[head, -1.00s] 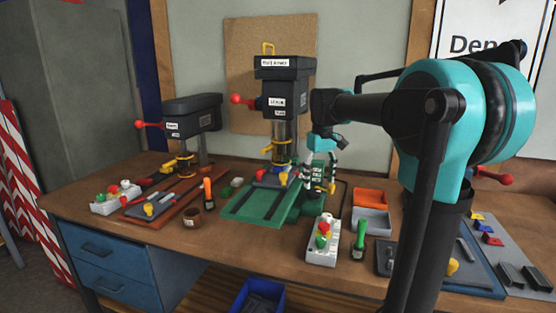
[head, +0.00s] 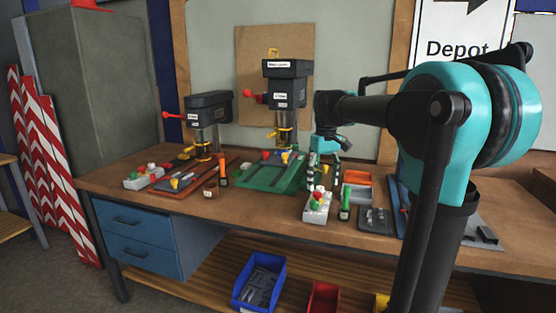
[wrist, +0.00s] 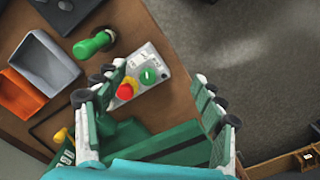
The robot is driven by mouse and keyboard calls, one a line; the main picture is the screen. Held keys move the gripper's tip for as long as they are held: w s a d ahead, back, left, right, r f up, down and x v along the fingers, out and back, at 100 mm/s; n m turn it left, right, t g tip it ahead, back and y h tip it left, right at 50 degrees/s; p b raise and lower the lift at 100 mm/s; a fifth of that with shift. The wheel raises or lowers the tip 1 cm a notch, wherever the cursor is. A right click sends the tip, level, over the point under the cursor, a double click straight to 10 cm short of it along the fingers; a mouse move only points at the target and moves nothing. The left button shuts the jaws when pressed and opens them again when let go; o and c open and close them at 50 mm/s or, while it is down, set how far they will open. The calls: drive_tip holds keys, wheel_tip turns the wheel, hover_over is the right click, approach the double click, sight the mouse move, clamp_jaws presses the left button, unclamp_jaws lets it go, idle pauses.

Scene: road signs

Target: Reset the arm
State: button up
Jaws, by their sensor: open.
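My arm reaches out from the right in the head view, and its gripper (head: 317,176) hangs over the workbench (head: 262,212), just right of the green drill press base. In the wrist view my gripper (wrist: 165,97) has its two green-and-white fingers spread wide, with nothing between the tips. A control box (wrist: 145,78) with a red and a green button lies below, partly behind the left finger. It also shows in the head view (head: 316,212) near the bench's front edge.
Two drill presses (head: 285,100) (head: 208,120) stand at the back. A green-handled tool (head: 346,205), an orange tray (head: 358,177) and a grey tray (head: 356,193) lie right of the control box. A blue bin (head: 260,282) sits on the lower shelf. Floor is clear past the front edge.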

drive_tip(key=s+d+f+m+t, duration=0.2)
drive_tip(key=s+f, duration=0.9)
drive_tip(key=f, duration=0.1)
drive_tip(key=s+d+f+m+t, duration=0.2)
drive_tip(key=s+f+m, duration=0.1)
drive_tip(key=s+f, duration=0.8)
wheel_tip(320, 180, down, 2)
drive_tip(key=shift+s+d+f, duration=0.2)
drive_tip(key=shift+d, duration=0.15)
drive_tip(key=shift+c, duration=0.4)
